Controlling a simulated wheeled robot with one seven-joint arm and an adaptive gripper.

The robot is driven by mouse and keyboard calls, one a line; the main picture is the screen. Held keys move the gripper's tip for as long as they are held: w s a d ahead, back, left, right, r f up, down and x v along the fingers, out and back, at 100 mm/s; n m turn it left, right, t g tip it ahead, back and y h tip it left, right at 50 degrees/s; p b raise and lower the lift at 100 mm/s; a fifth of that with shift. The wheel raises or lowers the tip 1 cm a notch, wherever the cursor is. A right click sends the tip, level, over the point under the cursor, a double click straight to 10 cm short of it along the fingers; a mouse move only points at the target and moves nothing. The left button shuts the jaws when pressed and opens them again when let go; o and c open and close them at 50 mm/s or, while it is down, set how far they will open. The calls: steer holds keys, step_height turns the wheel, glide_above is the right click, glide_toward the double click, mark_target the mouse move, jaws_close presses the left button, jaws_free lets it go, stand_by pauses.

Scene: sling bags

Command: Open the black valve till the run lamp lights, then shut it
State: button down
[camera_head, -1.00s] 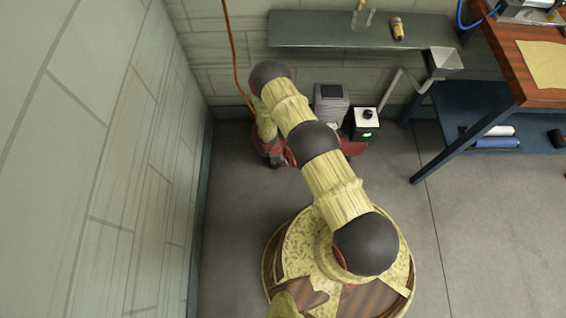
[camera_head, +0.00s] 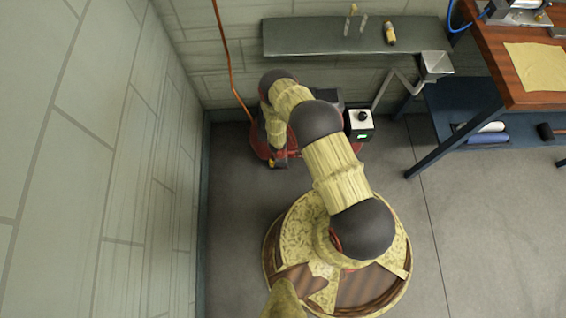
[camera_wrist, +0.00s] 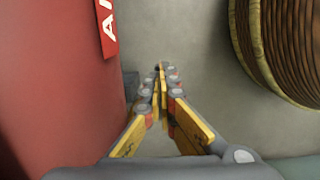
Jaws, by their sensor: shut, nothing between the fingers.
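My gripper (camera_wrist: 162,72) is shut and empty, with its yellow and grey fingers together, beside a large red surface (camera_wrist: 50,90) in the wrist view. That surface fills the left side and bears a red label with white letters, cut off by the frame's edge. In the head view, the end of my arm hangs over a red body (camera_head: 262,148) on the floor by the wall, mostly hidden behind my arm. The black valve cannot be made out in either current view. A small box (camera_head: 359,125) with a black knob on its white top shows a lit green patch (camera_head: 364,136); I cannot tell if this is the run lamp.
An orange hose (camera_head: 223,55) runs down the wall to the red body. A grey wall shelf (camera_head: 310,37) stands behind, with a funnel (camera_head: 436,64) at its right end. A wooden-topped bench (camera_head: 507,65) is at right. Floor between is clear.

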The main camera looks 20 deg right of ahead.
stand_by(0.4)
step_height(320, 180, up, 14)
steer(key=p, duration=0.5)
steer(key=shift+a, duration=0.2)
